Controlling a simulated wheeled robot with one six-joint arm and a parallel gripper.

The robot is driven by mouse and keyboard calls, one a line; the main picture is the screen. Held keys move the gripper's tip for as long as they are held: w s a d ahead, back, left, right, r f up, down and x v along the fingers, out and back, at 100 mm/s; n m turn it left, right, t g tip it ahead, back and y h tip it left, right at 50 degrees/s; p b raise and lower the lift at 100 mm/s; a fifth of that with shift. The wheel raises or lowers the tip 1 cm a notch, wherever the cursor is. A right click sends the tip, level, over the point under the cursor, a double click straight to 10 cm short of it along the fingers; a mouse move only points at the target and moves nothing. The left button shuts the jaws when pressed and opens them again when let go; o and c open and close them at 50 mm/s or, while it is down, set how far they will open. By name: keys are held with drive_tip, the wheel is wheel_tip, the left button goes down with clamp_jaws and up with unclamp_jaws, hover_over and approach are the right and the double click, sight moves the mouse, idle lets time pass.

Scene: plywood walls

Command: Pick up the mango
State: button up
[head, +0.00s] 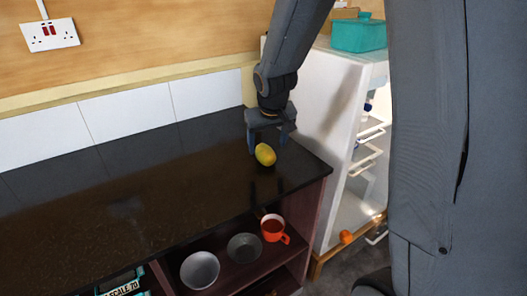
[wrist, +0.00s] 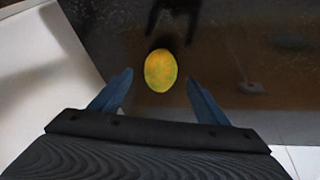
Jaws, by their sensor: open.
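The mango (head: 265,154) is yellow with a green tinge and lies on the dark countertop (head: 130,205) near its right end. In the wrist view the mango (wrist: 161,70) sits beyond the fingertips, roughly midway between them. My gripper (head: 267,145) is open and empty, pointing down over the countertop at the mango. In the wrist view its two blue fingers (wrist: 160,85) are spread wide, one on each side of the mango's line. I cannot tell from these views whether a finger touches it.
A white open fridge (head: 315,103) stands right of the counter, with a teal box (head: 359,35) on top. Shelves below the countertop hold a red mug (head: 274,228) and two grey bowls (head: 200,270) (head: 244,248). A tiled wall edge runs behind; the left countertop is clear.

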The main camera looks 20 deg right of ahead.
sight(266, 150)
drive_tip(key=shift+p+x, duration=0.65)
drive_tip(key=shift+x, duration=2.2)
drive_tip(key=shift+w, duration=0.15)
drive_tip(key=c, duration=1.3)
